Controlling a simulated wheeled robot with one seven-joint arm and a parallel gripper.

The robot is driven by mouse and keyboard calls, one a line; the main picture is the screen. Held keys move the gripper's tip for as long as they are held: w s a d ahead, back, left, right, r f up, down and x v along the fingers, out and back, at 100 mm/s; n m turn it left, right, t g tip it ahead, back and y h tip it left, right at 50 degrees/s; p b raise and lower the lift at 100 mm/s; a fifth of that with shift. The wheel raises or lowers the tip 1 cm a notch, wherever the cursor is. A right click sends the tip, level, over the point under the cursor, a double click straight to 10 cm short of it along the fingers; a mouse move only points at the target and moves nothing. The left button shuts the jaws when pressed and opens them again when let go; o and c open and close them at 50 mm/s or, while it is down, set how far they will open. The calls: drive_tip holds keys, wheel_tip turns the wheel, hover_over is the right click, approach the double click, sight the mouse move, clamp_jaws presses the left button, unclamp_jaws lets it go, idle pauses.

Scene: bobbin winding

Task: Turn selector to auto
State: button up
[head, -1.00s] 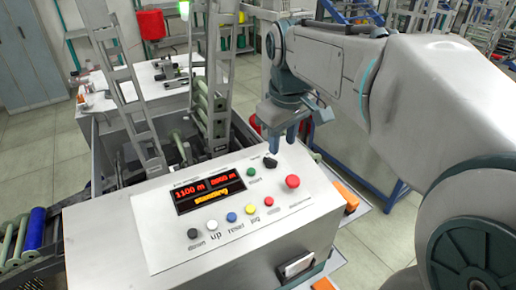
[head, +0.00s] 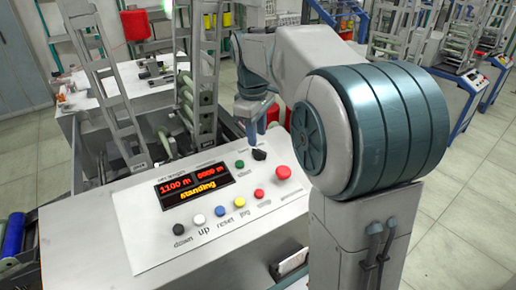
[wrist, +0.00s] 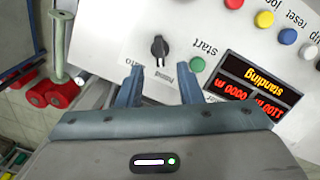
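The selector is a small black knob (head: 259,154) near the top of the sloped white control panel (head: 160,235). In the wrist view the knob (wrist: 159,47) stands upright in the picture, with small lettering below it, and the panel is seen upside down. Which position it points to is hard to read. My gripper (head: 251,138) is just behind and above the knob in the head view.
A lit display (head: 195,186) reads "standing". Several coloured buttons line the panel's lower edge. Metal ladder-like frames (head: 198,75) stand behind. Red spools (wrist: 60,95) show in the wrist view.

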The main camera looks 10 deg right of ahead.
sight(258, 150)
drive_tip(key=f, duration=0.5)
drive_tip(key=shift+w+d+f, duration=0.2)
drive_tip(key=shift+w+f, duration=0.05)
drive_tip(key=shift+f, duration=0.1)
clamp_jaws()
